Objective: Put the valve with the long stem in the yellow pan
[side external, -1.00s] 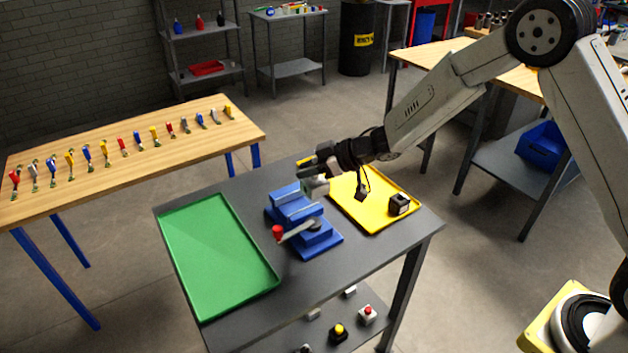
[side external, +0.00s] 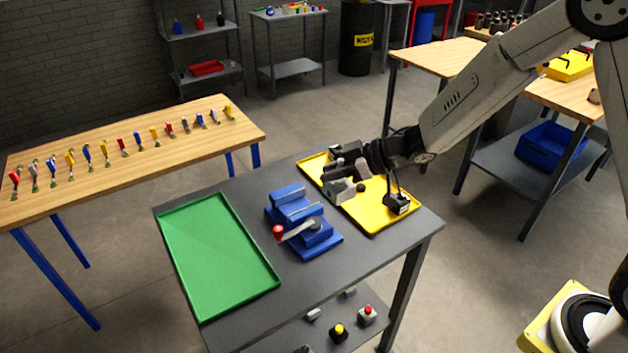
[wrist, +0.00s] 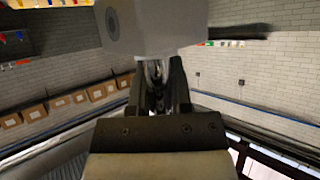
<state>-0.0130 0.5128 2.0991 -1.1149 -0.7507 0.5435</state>
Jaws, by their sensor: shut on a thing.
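My gripper (side external: 346,172) is over the far left part of the yellow pan (side external: 374,220) in the side view. It is shut on a pale grey valve (side external: 337,190), which hangs over the pan; I cannot tell if it touches the pan's floor. In the wrist view the valve's blocky body (wrist: 150,28) with a round port sits at the fingertips, and a dark rod sticks out to its right. The stem's full length is hidden. A small black block with a pale face (side external: 398,204) is in the pan's near right part, partly covered by my wrist hardware.
A blue vise (side external: 300,225) with a red-knobbed handle stands left of the pan. An empty green tray (side external: 218,255) lies further left on the grey table. A wooden bench (side external: 120,165) with a row of coloured-handled valves is behind at left. The lower shelf holds several small button boxes.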

